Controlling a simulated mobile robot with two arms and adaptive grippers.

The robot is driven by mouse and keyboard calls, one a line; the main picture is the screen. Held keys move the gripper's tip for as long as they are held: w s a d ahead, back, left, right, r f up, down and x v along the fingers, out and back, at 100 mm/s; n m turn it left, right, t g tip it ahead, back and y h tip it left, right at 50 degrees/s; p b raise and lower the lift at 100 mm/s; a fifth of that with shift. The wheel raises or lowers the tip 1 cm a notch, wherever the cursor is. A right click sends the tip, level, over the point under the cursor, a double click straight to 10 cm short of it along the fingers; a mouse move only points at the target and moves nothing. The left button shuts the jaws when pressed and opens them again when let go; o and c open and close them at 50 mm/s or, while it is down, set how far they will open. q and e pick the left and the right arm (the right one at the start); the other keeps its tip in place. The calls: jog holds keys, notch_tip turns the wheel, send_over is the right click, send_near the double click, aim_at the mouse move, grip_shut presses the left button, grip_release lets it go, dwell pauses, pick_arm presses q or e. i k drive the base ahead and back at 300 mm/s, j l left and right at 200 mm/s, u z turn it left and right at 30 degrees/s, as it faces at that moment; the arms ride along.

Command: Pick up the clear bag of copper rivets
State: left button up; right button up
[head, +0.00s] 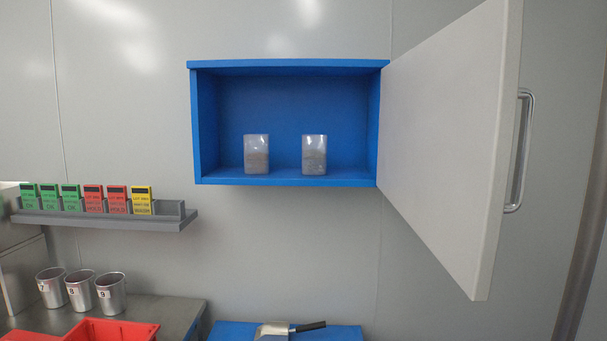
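Two clear bags stand upright and apart on the floor of an open blue wall cabinet (287,181). The left bag (256,158) holds brownish-grey contents in its lower part. The right bag (314,158) holds greyer contents. The contents are too small to make out as rivets, and I cannot tell for sure which bag holds copper. Neither of my grippers is in view.
The cabinet's white door (450,150) stands wide open on the right. A grey rack (105,219) of coloured cards is on the left wall. Below are metal cups (80,290), a red bin (115,331) and a scoop (280,329) on a blue surface.

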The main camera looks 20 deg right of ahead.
aim_at(256, 147)
jog(key=i+l+z, duration=0.1)
jog(key=l, duration=0.3)
jog(key=i+l, duration=0.1)
jog(key=l, duration=0.3)
jog(key=i+l+z, duration=0.15)
jog(key=l, duration=0.6)
jog(key=j, duration=0.8)
jog(key=i+z, duration=0.05)
jog(key=i, duration=0.05)
